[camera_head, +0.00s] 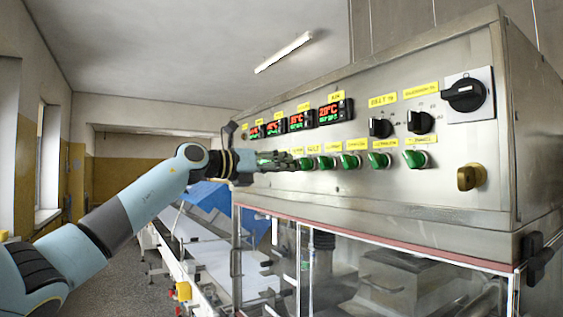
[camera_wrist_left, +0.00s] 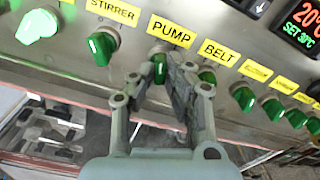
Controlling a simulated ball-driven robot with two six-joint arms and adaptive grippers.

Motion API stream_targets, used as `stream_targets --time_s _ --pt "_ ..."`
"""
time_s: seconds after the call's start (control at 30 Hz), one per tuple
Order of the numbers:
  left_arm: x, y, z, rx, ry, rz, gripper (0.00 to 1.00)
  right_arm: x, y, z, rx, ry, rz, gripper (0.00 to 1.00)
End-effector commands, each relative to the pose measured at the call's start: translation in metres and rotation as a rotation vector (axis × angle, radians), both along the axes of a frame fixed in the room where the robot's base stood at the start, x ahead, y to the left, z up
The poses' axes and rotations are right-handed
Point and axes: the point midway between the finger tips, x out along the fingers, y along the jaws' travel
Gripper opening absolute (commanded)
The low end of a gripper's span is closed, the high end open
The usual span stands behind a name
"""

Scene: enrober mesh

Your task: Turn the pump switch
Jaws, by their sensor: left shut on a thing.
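The pump switch (camera_wrist_left: 160,66) is a green knob under the yellow PUMP label (camera_wrist_left: 171,32) in the left wrist view. My left gripper (camera_wrist_left: 174,72) is shut on this knob, one finger on each side of it. The fingers hide part of the knob, and its pointing direction is hard to tell. In the head view my left gripper (camera_head: 287,161) reaches the far end of the row of green knobs and hides the pump switch there. My right gripper is not in view.
The stirrer knob (camera_wrist_left: 103,46) is left of the pump knob and the belt knob (camera_wrist_left: 207,76) is close on its right. Red displays (camera_head: 336,112) sit above the row. Black rotary knobs (camera_head: 421,122) are nearer on the panel. A conveyor (camera_head: 222,262) lies below.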

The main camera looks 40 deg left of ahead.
Motion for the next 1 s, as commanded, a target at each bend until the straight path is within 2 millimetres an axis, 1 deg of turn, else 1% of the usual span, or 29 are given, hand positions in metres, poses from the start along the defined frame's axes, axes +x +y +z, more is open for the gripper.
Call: stream_targets --time_s 0.1,0.33,0.9,0.93,1.0 --pt "0.0000 0.0003 0.0012 -0.064 0.024 0.001 0.00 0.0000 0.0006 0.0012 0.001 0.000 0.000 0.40" --pt "0.0000 0.0003 0.0011 -0.144 0.057 0.001 0.00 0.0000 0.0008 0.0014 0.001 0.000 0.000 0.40" --pt "0.0000 0.0003 0.0013 -0.177 0.069 0.002 0.00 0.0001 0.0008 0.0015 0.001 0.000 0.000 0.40" --pt "0.0000 0.0003 0.0013 -0.177 0.069 0.002 0.14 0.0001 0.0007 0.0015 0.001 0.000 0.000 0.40" --pt "0.0000 0.0003 0.0013 -0.176 0.070 0.001 0.23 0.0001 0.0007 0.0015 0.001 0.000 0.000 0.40"
